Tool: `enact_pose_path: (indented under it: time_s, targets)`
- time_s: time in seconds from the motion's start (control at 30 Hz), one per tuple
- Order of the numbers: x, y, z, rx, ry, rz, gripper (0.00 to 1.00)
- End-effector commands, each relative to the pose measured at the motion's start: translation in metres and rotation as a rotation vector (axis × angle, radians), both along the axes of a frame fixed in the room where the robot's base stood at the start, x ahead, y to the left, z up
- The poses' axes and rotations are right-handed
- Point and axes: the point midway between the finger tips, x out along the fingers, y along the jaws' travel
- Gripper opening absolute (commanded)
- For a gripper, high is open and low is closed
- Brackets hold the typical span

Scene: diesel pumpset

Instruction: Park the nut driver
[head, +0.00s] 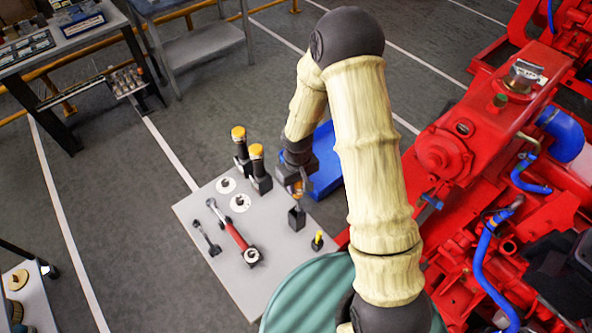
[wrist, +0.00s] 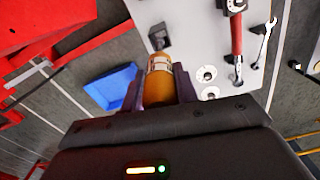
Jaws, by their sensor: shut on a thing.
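My gripper (head: 298,185) is over the right part of the grey tool board (head: 215,270). It is shut on the nut driver, whose amber handle (wrist: 158,85) shows between the fingers in the wrist view. The nut driver's shaft points down towards a dark square holder (head: 297,219), also seen in the wrist view (wrist: 160,36). The tip looks close to or at the holder's mouth; I cannot tell whether it is inside.
Two orange-capped tools (head: 257,168) stand left of my gripper. A red-handled wrench (head: 236,236), a smaller wrench (head: 206,238) and white discs (head: 240,203) lie on the board. A small yellow-topped piece (head: 317,240) stands at right. A blue bin (head: 326,165) and red engine (head: 440,150) are close by.

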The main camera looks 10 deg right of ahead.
Motion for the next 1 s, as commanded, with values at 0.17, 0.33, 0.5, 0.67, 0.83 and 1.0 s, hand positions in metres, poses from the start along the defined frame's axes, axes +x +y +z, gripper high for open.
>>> enact_pose_path:
  time_s: [0.17, 0.33, 0.5, 0.67, 0.83, 1.0]
  targets:
    - [0.001, 0.001, 0.001, 0.006, -0.009, -0.003, 0.0]
    - [0.001, 0.001, 0.001, 0.006, -0.009, -0.003, 0.0]
    - [0.001, 0.001, 0.002, 0.007, -0.01, -0.003, 0.0]
    - [0.001, 0.001, -0.001, 0.008, -0.013, -0.003, 0.0]
    - [0.001, 0.001, -0.015, 0.008, -0.012, -0.003, 0.0]
    - [0.001, 0.001, -0.031, 0.008, -0.012, -0.004, 0.0]
